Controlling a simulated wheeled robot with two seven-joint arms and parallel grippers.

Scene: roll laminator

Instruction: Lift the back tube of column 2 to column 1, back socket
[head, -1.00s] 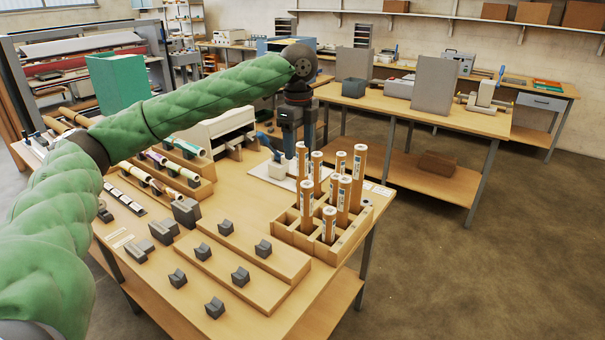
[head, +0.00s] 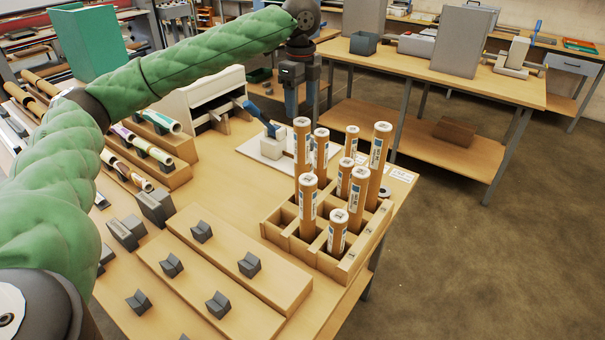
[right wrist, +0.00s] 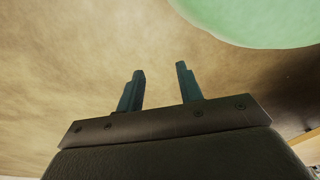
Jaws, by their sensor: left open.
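Several brown cardboard tubes with white caps and labels stand upright in a wooden rack (head: 352,262) with square sockets. Two tubes are at the front, a taller one (head: 308,208) and a short one (head: 338,232). Others stand behind, including a tube at the back left (head: 301,150), one beside it (head: 320,155) and a tall one at the back right (head: 378,160). I cannot tell which is the back tube of column 2. My left gripper (head: 302,108) points down, open and empty, behind the back-left tubes, apart from them. My right gripper (right wrist: 160,85) is open and empty.
A white plate with a blue-handled tool (head: 262,118) lies left of the rack. Grey V-blocks (head: 250,264) sit on wooden steps in front. Coloured rolls (head: 160,122) lie on stands at the left. A second bench (head: 440,85) stands behind. The floor at right is clear.

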